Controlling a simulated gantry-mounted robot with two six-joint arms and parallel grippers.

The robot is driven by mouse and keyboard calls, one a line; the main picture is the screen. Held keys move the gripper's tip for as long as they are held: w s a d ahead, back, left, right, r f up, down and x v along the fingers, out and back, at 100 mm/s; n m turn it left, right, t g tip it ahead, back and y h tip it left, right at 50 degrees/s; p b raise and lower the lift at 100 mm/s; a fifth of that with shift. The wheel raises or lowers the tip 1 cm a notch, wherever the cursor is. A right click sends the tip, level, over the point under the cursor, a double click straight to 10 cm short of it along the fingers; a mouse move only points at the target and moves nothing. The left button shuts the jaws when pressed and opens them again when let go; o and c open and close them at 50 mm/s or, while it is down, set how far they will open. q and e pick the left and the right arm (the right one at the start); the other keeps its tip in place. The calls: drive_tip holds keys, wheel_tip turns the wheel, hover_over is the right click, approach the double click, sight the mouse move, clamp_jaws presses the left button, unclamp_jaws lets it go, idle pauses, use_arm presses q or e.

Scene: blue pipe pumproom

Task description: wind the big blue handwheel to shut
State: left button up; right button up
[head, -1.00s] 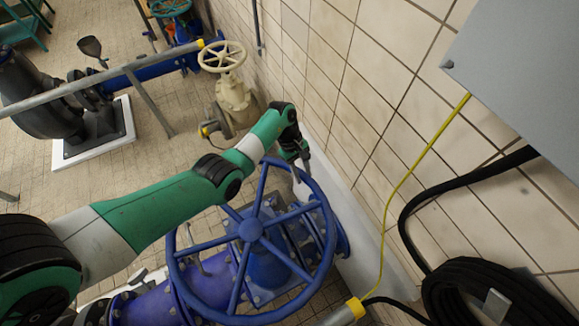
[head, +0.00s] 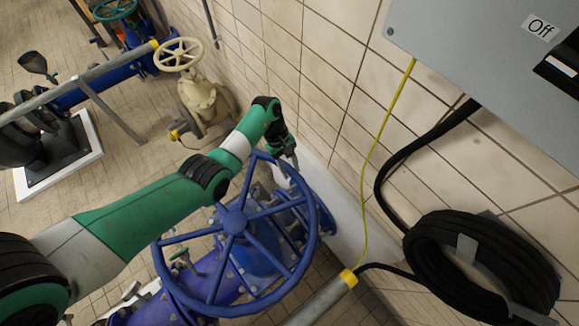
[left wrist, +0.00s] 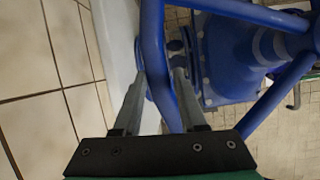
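The big blue handwheel (head: 235,221) sits on a blue valve body (head: 256,256) in the lower middle of the head view, its spoked face tilted toward me. My left gripper (head: 291,158) is at the top right part of its rim, on the wall side. In the left wrist view, a stretch of the blue rim (left wrist: 158,60) passes between the two fingers of the left gripper (left wrist: 160,74). The fingers stand apart with the rim between them; firm contact on both sides does not show. My right gripper is not in either view.
The tiled wall (head: 345,70) rises close to the right of the wheel. A yellow cable (head: 372,180), a black hose coil (head: 480,265) and a grey box marked "Off" (head: 480,45) are at the right. A cream handwheel (head: 178,54) stands behind.

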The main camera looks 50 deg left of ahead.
use_arm(q)
drive_tip(key=o, duration=0.3)
drive_tip(key=shift+o, duration=0.2)
drive_tip(key=p+v, duration=0.1)
drive_tip(key=v, duration=1)
drive_tip(key=shift+r, duration=0.3)
drive_tip(key=shift+a, duration=0.1)
